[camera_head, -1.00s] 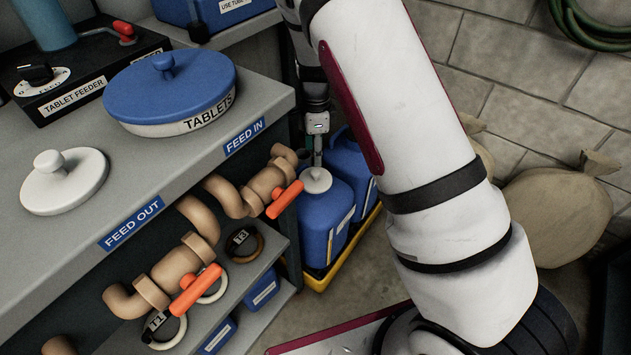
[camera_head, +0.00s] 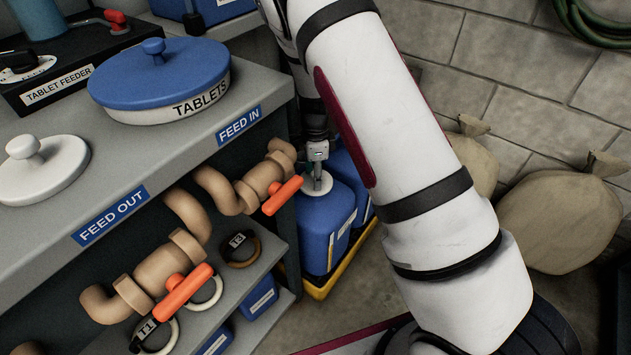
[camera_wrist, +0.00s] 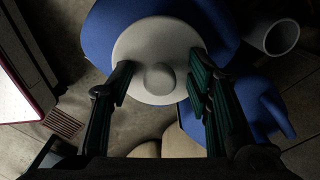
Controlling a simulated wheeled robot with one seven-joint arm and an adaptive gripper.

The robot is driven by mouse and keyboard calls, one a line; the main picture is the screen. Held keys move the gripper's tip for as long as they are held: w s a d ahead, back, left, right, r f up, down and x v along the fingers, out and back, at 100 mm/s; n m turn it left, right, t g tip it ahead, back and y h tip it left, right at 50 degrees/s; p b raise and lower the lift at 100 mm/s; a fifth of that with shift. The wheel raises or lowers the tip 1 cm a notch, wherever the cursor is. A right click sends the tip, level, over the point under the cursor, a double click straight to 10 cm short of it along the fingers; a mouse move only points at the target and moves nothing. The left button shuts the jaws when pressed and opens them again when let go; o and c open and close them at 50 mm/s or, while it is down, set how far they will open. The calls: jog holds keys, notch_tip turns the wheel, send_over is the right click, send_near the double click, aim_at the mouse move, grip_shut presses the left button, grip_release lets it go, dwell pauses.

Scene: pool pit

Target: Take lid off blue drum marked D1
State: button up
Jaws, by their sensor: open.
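A blue drum (camera_head: 322,232) stands in a yellow tray (camera_head: 340,268) on the floor, beside the bench. Its white round lid (camera_head: 325,187) is on top; in the wrist view the lid (camera_wrist: 150,45) shows a round knob (camera_wrist: 158,77) in its middle. No D1 marking is readable on the drum. My gripper (camera_head: 317,180) is right over the lid. In the wrist view my gripper (camera_wrist: 158,78) is open, its two fingers on either side of the knob and apart from it. Whether the fingertips touch the lid's surface is hard to tell.
A second blue drum (camera_head: 352,170) stands close behind. The bench edge with pipes and orange valve handles (camera_head: 283,195) is close on the left. The bench holds a tablets tub (camera_head: 160,85) and another white lid (camera_head: 40,170). Sacks (camera_head: 560,220) lie at right.

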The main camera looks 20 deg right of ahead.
grip_shut()
jog(key=shift+r, duration=0.2)
jog(key=shift+r+p, duration=0.5)
jog(key=shift+r, duration=0.15)
notch_tip(320, 180, up, 2)
jog(key=shift+r+p, duration=0.15)
jog(key=shift+p, duration=0.45)
jog(key=s+d+r+p, duration=0.1)
jog(key=s+p, duration=0.1)
jog(key=s, duration=1.4)
jog(key=shift+d+p, duration=0.25)
jog(key=shift+p, duration=0.05)
